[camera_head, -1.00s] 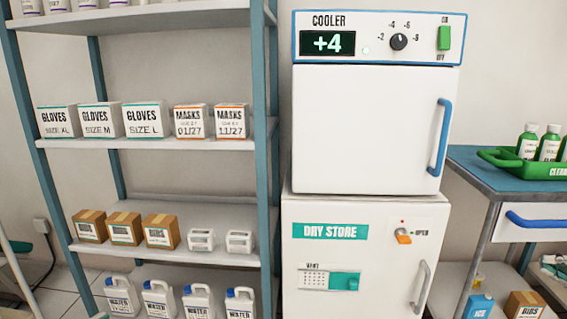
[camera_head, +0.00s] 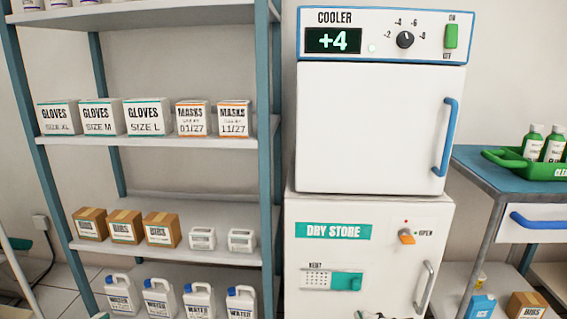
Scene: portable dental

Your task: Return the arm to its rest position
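A shelf rack (camera_head: 265,150) on the left holds glove boxes (camera_head: 147,117), mask boxes (camera_head: 193,118), bib boxes (camera_head: 162,230) and water jugs (camera_head: 198,300). A blue-topped cart (camera_head: 490,170) on the right carries a green tray (camera_head: 505,158) with bottles.

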